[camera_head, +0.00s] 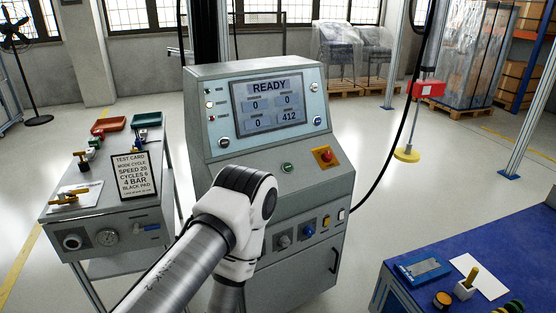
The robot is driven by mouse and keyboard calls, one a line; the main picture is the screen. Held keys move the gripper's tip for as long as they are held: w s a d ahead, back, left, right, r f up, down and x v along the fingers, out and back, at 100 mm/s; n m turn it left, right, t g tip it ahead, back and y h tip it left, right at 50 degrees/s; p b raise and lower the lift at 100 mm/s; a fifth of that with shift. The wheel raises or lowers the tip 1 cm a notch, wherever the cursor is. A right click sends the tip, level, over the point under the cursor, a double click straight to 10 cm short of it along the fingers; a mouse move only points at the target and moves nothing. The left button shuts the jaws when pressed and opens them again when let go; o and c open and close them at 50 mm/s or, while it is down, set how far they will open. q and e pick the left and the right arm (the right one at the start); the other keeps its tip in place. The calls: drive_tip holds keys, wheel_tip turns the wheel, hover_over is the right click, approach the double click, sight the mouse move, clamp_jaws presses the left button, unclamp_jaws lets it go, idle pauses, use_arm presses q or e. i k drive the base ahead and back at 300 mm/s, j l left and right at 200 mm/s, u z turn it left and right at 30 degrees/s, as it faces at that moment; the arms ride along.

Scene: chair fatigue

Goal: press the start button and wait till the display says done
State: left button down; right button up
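The grey control cabinet (245,135) stands upright in the middle. Its display (268,103) reads READY, with zeros in three fields and 412 in the fourth. A green button (287,167) sits on the sloping panel below the display; I cannot read a label on it. A red stop button on a yellow plate (326,157) is to its right. One of my arms, with a white joint, reaches in from the lower left in front of the cabinet and hides part of its lower front. No gripper shows, so I cannot tell how either stands relative to the button.
The left cart (105,225) carries a test card (132,174), coloured trays and fittings, with a gauge on its front. A blue-topped table (420,297) at lower right holds small parts. A cable hangs right of the cabinet. Open floor lies beyond.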

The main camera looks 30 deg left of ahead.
sight(287, 167)
drive_tip(key=i+l+u, duration=0.5)
drive_tip(key=i, duration=0.2)
drive_tip(key=i+l+u, duration=0.45)
drive_tip(key=i, duration=0.25)
drive_tip(key=l, duration=0.1)
